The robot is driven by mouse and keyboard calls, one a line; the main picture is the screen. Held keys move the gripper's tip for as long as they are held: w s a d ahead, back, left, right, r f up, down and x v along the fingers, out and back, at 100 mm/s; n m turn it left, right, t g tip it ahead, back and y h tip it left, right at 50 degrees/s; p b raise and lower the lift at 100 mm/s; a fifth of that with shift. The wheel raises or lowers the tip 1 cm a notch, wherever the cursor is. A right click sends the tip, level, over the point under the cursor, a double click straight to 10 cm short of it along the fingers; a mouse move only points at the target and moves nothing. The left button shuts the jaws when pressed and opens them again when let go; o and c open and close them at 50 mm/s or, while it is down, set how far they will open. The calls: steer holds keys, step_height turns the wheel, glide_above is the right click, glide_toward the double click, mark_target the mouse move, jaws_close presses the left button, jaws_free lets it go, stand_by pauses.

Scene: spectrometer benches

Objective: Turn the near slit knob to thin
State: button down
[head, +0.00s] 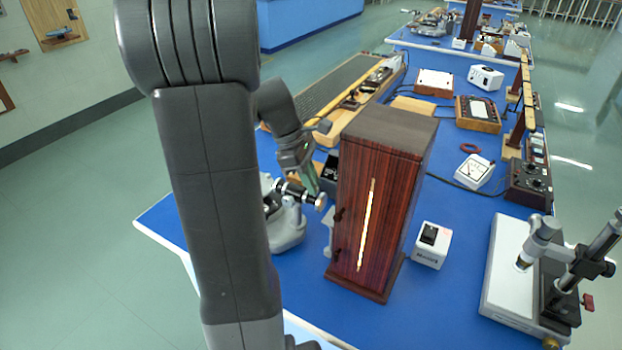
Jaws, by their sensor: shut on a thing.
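A grey spectrometer (289,234) stands on the blue bench, partly hidden behind my arm. Its dark tube (294,190) points right and ends in a pale knob (320,202), which appears to be the near slit knob. My gripper (312,187) reaches down from behind my arm, with greenish fingers at the tube's end. It is shut, apparently on the slit knob; the fingertips are small and the contact is not clear. I cannot read the knob's setting or the slit's width.
A tall wooden lamp box (395,190) with a bright slit stands close right of my gripper. A white switch box (433,245) and a microscope stand (510,270) are further right. Instruments and a long wooden board (345,90) fill the back. Bare blue bench (465,235) shows between.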

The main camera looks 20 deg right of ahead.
steer(key=m+p, duration=0.1)
steer(key=m+g+y+p, duration=0.1)
steer(key=m, duration=0.1)
steer(key=shift+w+d+r+p, duration=0.1)
steer(key=shift+r+p, duration=0.1)
steer(key=shift+p, duration=0.15)
steer(key=m+y+p, duration=0.1)
steer(key=m, duration=0.2)
steer(key=shift+d+g+p, duration=0.15)
steer(key=shift+g+p, duration=0.15)
steer(key=shift+p, duration=0.05)
steer(key=m+y+p, duration=0.1)
steer(key=m, duration=0.1)
steer(key=m+y+p, duration=0.1)
steer(key=m, duration=0.2)
steer(key=shift+w+d+f, duration=0.15)
steer(key=shift+m, duration=0.3)
steer(key=c, duration=1.4)
jaws_free()
steer(key=shift+o, duration=0.2)
steer(key=b+v, duration=0.1)
steer(key=v, duration=1.2)
steer(key=shift+w+r, duration=0.25)
steer(key=shift+r, duration=0.1)
